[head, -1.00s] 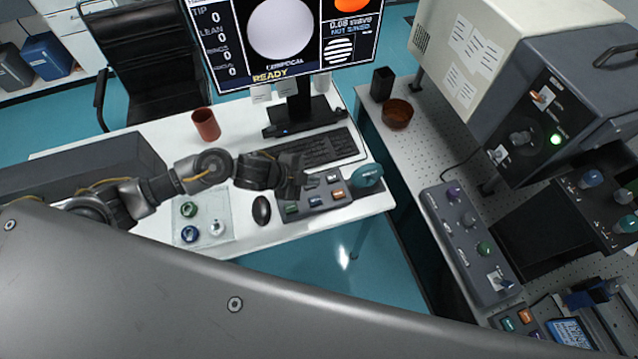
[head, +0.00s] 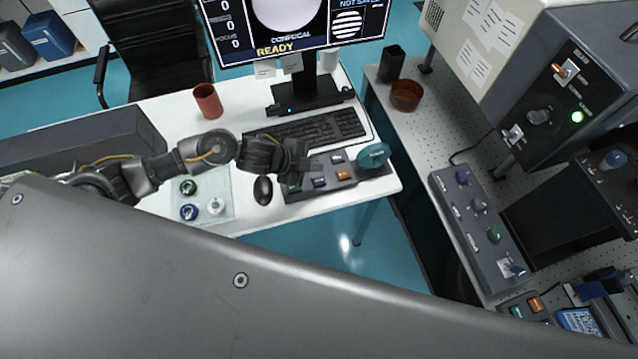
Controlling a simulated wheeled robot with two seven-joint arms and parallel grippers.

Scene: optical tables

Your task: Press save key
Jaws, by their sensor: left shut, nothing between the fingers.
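The key box (head: 350,181) is a low dark box near the front right of the white desk. It has small coloured keys, including a blue key (head: 319,182), an orange key (head: 343,174) and a pale key (head: 337,158). Key labels are too small to read, so I cannot tell which is save. My left gripper (head: 304,170) is shut and empty, over the left part of the box, hiding some keys there. I cannot tell whether it touches a key. The monitor (head: 290,58) reads "NOT SAVED" and "READY". My right gripper is not in view.
A keyboard (head: 325,130) lies behind the box, a mouse (head: 263,190) to its left. A teal round object (head: 373,156) sits at the box's right end. A clear tray with knobs (head: 220,181) and a red cup (head: 207,101) are further left.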

